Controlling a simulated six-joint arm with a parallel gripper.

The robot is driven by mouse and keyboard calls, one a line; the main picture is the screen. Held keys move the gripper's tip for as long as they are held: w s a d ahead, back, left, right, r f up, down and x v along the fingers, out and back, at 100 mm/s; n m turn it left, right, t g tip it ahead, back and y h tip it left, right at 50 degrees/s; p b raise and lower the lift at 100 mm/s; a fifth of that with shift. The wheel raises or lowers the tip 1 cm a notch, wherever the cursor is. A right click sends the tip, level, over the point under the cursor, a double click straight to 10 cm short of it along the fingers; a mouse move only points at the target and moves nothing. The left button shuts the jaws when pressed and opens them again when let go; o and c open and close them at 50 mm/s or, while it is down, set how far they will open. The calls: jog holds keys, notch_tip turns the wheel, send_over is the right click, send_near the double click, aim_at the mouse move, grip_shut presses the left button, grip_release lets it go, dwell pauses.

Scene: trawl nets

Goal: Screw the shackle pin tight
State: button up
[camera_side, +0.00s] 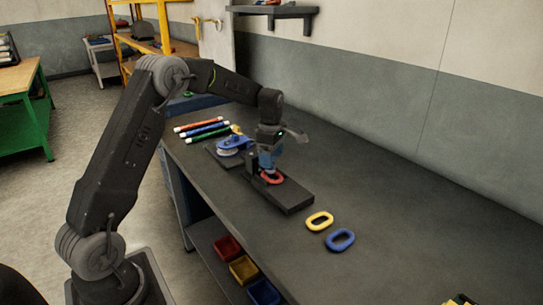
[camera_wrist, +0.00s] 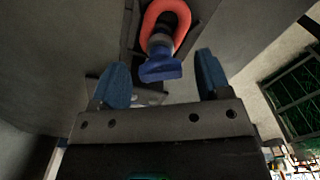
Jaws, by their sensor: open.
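A red shackle (camera_side: 272,178) is on a black board on the workbench. In the wrist view the red shackle (camera_wrist: 163,9) is a rounded loop at the top. Its pin has a grey shank and a blue flat head (camera_wrist: 160,71), which points toward my gripper. My gripper (camera_side: 267,163) is low over the board, right at the shackle. In the wrist view my gripper (camera_wrist: 162,72) is open, with one blue finger on each side of the pin head and visible gaps between. The side view hides the pin head behind the fingers.
The black board (camera_side: 287,199) lies along the bench (camera_side: 400,225). A yellow link (camera_side: 320,221) and a blue link (camera_side: 340,240) lie to its right. A blue device (camera_side: 232,144) and several coloured rods (camera_side: 203,128) are at left. The bench further right is mostly clear.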

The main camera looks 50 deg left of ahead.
jog(key=shift+f, duration=0.1)
jog(key=c, duration=0.9)
